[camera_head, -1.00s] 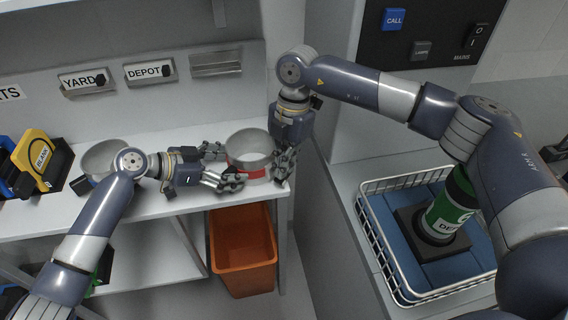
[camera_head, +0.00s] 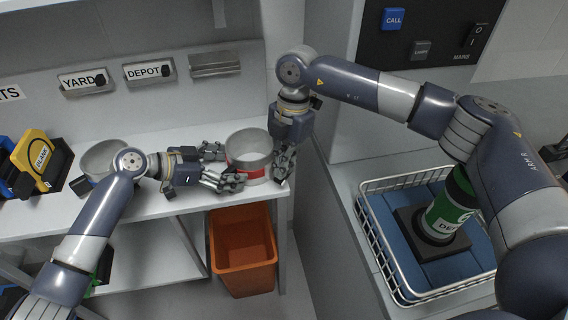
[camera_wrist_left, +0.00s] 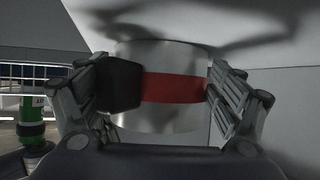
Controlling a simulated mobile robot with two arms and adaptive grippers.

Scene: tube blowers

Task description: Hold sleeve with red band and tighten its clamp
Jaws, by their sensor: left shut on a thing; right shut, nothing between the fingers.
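The sleeve with the red band (camera_head: 249,150) stands upright near the right end of the white shelf. It is a grey, open-topped cylinder, and its red band (camera_wrist_left: 173,88) shows in the left wrist view. My left gripper (camera_head: 226,166) reaches in from the left and is shut around the sleeve, one finger on each side; it also shows in the left wrist view (camera_wrist_left: 165,95). A dark block (camera_wrist_left: 119,84) sits at the band beside the left finger; I cannot tell if it is the clamp. My right gripper (camera_head: 282,164) is shut, pointing down at the sleeve's right side.
Another grey sleeve (camera_head: 103,158) stands left on the shelf, partly behind my left arm. An orange bin (camera_head: 243,250) is below. A wire basket (camera_head: 403,295) holding a green cylinder (camera_head: 450,205) stands right.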

